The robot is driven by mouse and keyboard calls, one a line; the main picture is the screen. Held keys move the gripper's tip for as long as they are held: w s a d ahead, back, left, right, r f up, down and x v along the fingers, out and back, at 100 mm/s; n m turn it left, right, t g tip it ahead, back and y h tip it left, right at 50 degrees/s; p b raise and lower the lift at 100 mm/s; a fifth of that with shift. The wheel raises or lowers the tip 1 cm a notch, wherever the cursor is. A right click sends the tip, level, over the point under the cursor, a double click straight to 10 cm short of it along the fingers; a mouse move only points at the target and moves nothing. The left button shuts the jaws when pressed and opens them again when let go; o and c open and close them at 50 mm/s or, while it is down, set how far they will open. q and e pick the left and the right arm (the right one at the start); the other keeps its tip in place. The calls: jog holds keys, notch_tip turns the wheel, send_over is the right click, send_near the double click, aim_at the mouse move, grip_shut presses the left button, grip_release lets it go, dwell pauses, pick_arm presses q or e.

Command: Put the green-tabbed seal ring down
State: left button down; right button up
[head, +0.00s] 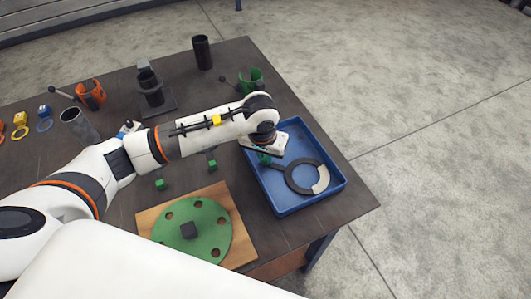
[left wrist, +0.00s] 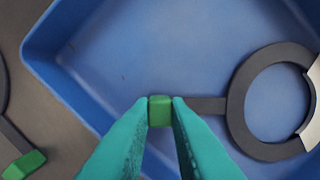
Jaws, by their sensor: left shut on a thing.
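The seal ring (head: 290,181) is a dark flat ring with a straight stem and a pale section on its right side. It is within the blue tray (head: 297,207) in the head view; whether it touches the floor is unclear. My left gripper (head: 264,157) is over the tray's left part. In the left wrist view, its teal fingers (left wrist: 160,112) are shut on the ring's green tab (left wrist: 160,110), with the ring (left wrist: 237,112) extending right. Another green-tabbed dark piece (left wrist: 24,164) lies outside the tray. My right gripper is not in view.
A green disc (head: 208,218) with holes and a dark central block lies on a wooden board (head: 244,262). Small green tabs (head: 160,184) lie near it. A black cylinder (head: 202,52), a green holder (head: 252,79) and an orange holder (head: 90,94) stand farther back.

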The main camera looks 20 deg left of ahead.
pick_arm(q)
jog(key=shift+f, duration=0.1)
jog(key=c, duration=1.4)
grip_release()
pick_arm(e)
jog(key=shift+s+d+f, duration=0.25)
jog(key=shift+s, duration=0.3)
pick_arm(q)
jog(key=shift+r, duration=0.6)
jog(key=r+b, duration=0.1)
jog(key=r, duration=0.2)
jog(key=s+r, duration=0.1)
jog(key=r, duration=0.3)
jog(key=r+b, duration=0.1)
jog(key=r, duration=0.3)
jog(key=shift+s+b, duration=0.35)
jog(key=shift+s, duration=0.05)
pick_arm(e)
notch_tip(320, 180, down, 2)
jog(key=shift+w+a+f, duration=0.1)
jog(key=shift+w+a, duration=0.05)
